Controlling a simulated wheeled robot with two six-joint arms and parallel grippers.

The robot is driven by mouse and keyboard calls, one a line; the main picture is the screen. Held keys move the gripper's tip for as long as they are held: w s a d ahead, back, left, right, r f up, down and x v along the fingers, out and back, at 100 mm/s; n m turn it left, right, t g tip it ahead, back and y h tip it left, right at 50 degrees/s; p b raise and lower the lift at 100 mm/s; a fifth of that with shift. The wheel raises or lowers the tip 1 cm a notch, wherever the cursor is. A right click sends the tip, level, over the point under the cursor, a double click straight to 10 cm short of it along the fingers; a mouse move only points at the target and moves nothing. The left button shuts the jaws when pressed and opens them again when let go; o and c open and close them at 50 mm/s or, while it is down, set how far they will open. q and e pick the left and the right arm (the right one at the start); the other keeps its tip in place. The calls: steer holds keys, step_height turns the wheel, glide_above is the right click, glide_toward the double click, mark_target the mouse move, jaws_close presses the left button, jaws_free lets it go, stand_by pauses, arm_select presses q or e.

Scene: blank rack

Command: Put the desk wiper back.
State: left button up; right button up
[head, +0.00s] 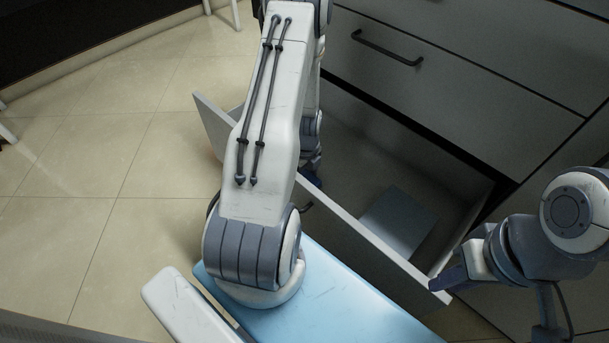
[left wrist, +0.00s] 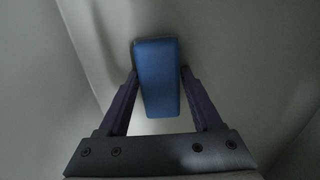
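The desk wiper (left wrist: 160,78) is a blue block between the two dark purple fingers of my left gripper (left wrist: 159,72) in the left wrist view. Both fingertips appear to touch its sides, so the gripper looks shut on it. In the head view my left arm reaches down into an open drawer (head: 350,229); the arm hides most of the left gripper (head: 312,178) and the wiper. My right gripper (head: 447,280) is at the right end of the drawer's front panel, close to its top edge. Its finger opening is not clear.
A flat grey-blue patch (head: 400,222) lies on the drawer's floor; the floor around it looks bare. The cabinet's closed upper drawer with a dark handle (head: 386,48) rises behind. Open tiled floor (head: 120,150) is to the left.

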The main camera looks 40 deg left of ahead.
mark_target(306, 175)
arm_select(q)
steer(key=shift+o, duration=1.1)
step_height(306, 175, up, 12)
steer(key=p, duration=0.4)
steer(key=w+d+r+n, duration=0.25)
steer(key=d+r, duration=0.55)
steer(key=d, duration=0.4)
steer(key=s+d+r+n, duration=0.35)
steer(key=d+r, duration=0.25)
steer(key=d, duration=0.4)
steer(key=s+d+r+n, duration=0.2)
steer(key=s+d+r, duration=0.1)
steer(key=s, duration=0.4)
steer(key=s+d+r+n+h, duration=0.1)
steer(key=s+d+r+n, duration=0.2)
steer(key=s, duration=0.5)
steer(key=shift+s+d+r+n, duration=0.25)
steer(key=shift+d+r, duration=0.2)
steer(key=shift+d, duration=0.75)
